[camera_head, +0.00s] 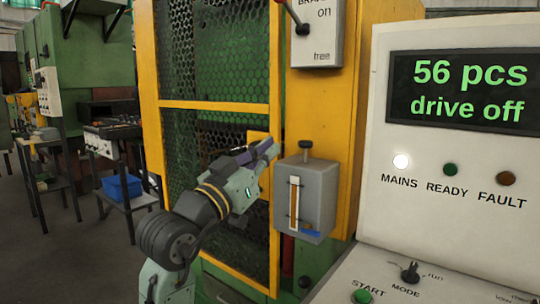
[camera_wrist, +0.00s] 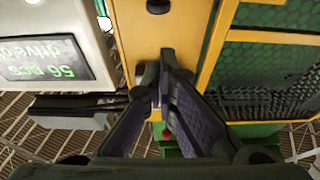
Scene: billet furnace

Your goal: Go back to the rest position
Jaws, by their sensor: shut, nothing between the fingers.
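My gripper (camera_head: 270,148) is raised in front of the yellow-framed mesh guard (camera_head: 222,104), just left of the grey box (camera_head: 318,190) on the yellow post. In the wrist view my gripper (camera_wrist: 162,85) has its dark fingers drawn together at the tips, with nothing held between them. The grey box has a black knob (camera_head: 306,146) on top and a pale vertical slot on its front. In the head view the fingertips are close to this box; I cannot tell whether they touch it.
The white console (camera_head: 440,185) at right has a display (camera_head: 462,92) reading "56 pcs, drive off". Its MAINS lamp (camera_head: 401,161) is lit white. A brake box (camera_head: 317,35) with a lever is above. A workbench (camera_head: 117,140) and blue bin (camera_head: 122,187) stand at left, with open floor before them.

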